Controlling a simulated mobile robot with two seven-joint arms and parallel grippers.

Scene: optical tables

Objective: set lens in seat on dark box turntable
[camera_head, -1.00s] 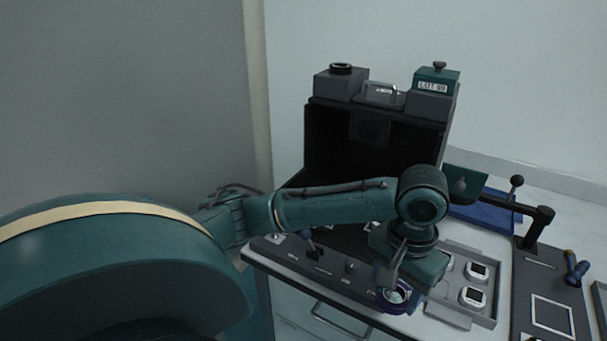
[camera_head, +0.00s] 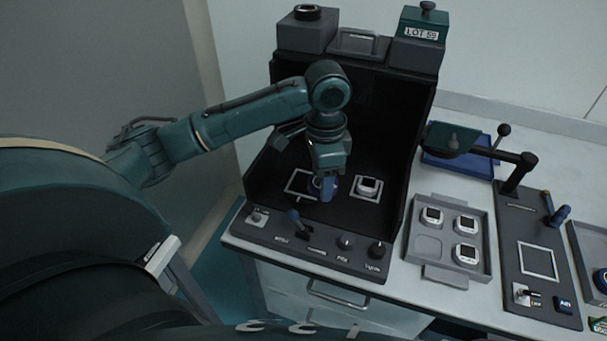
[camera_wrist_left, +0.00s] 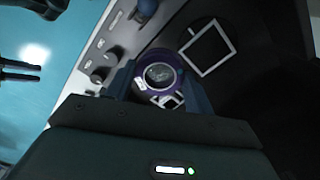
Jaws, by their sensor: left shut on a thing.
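My left gripper (camera_head: 325,190) is shut on a purple-ringed lens (camera_wrist_left: 160,76), which shows between its fingers in the left wrist view. In the head view the lens (camera_head: 314,186) is mostly hidden by the gripper. They are inside the dark box (camera_head: 388,110), low over its floor, next to a white square outline (camera_head: 291,184). A white-framed seat (camera_head: 367,187) is on the floor just right of the gripper. In the left wrist view the lens partly covers a white-framed part (camera_wrist_left: 175,102). I cannot tell the lens's exact height.
A control panel with a lever (camera_head: 296,222) and knobs (camera_head: 345,242) runs along the box front. A grey tray (camera_head: 428,246) with several white-framed pieces lies right. A dark stand (camera_head: 515,190) is beyond it. Two dark prongs (camera_wrist_left: 20,71), possibly my right gripper, show in the left wrist view.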

